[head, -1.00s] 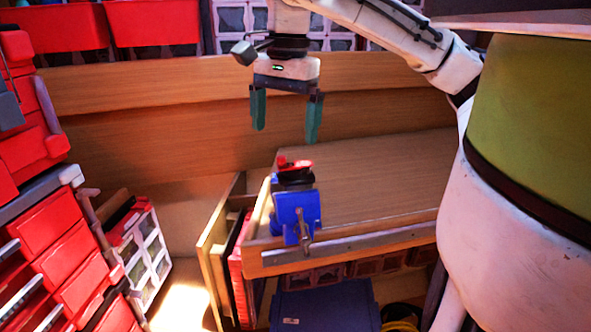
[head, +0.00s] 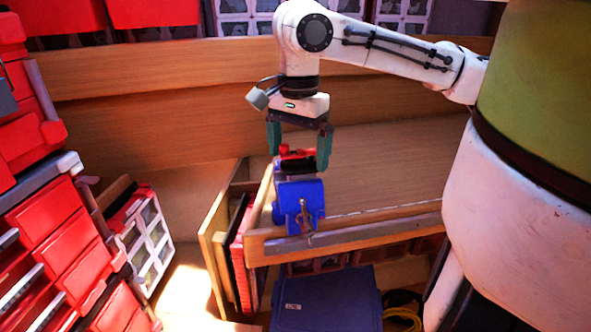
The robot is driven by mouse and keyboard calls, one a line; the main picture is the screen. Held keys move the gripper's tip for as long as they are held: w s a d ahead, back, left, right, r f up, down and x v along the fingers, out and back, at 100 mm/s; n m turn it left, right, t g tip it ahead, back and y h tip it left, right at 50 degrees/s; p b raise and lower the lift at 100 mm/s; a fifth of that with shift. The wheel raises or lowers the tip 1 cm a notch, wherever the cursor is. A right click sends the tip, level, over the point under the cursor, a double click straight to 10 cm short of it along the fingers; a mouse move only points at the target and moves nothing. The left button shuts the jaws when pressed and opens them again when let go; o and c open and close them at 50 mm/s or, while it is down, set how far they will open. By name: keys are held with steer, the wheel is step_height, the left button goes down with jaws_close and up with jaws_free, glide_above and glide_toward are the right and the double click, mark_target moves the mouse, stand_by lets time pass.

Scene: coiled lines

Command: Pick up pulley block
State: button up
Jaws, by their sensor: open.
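A small red and black piece (head: 297,154), which looks like the pulley block, sits at the near left corner of the wooden bench, just behind the blue vise. My gripper (head: 299,160) points down with its two dark green fingers spread. In the head view, one finger is left of the piece and the other right of it, with the red top between them. I cannot tell how deep the fingers reach around it or whether they touch it. The piece's lower part is hidden behind the vise.
The blue vise (head: 301,198) is fixed at the bench's front edge, close below my gripper. The wooden bench top (head: 385,170) is clear to the right. Red drawers (head: 75,235) stand at left. A blue box (head: 328,300) and yellow coils (head: 403,312) lie below.

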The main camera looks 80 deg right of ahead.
steer(key=shift+f, duration=1.05)
steer(key=shift+r, duration=0.1)
steer(key=c, duration=1.2)
